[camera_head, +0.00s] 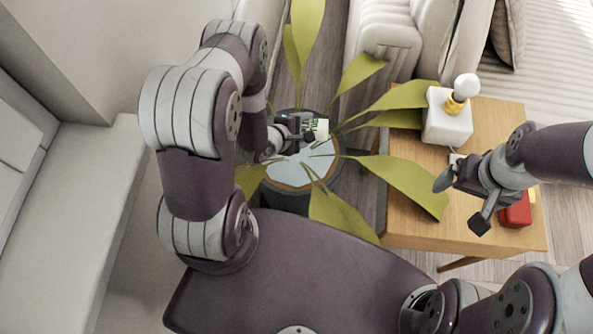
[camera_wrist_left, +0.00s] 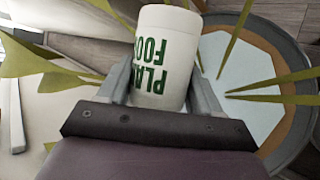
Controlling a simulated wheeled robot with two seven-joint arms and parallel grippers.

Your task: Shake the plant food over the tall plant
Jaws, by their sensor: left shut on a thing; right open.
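The plant food (camera_wrist_left: 162,60) is a white bottle with green lettering, upside down in the left wrist view. My left gripper (camera_wrist_left: 163,90) is shut on it; in the head view the gripper (camera_head: 303,128) holds the plant food (camera_head: 318,129) over the pot. The tall plant (camera_head: 365,72) has long yellow-green leaves and stands in a dark round pot (camera_head: 285,197) with a pale surface inside. The pot also shows in the left wrist view (camera_wrist_left: 295,130), right of the bottle. My right gripper (camera_head: 462,203) is open and empty above the wooden side table.
The wooden side table (camera_head: 410,225) stands right of the plant. It carries a white lamp with a round bulb (camera_head: 447,117) and a red object (camera_head: 516,212) partly behind my right gripper. Pale sofas (camera_head: 60,200) lie left and at the back (camera_head: 400,40). Leaves spread around the left gripper.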

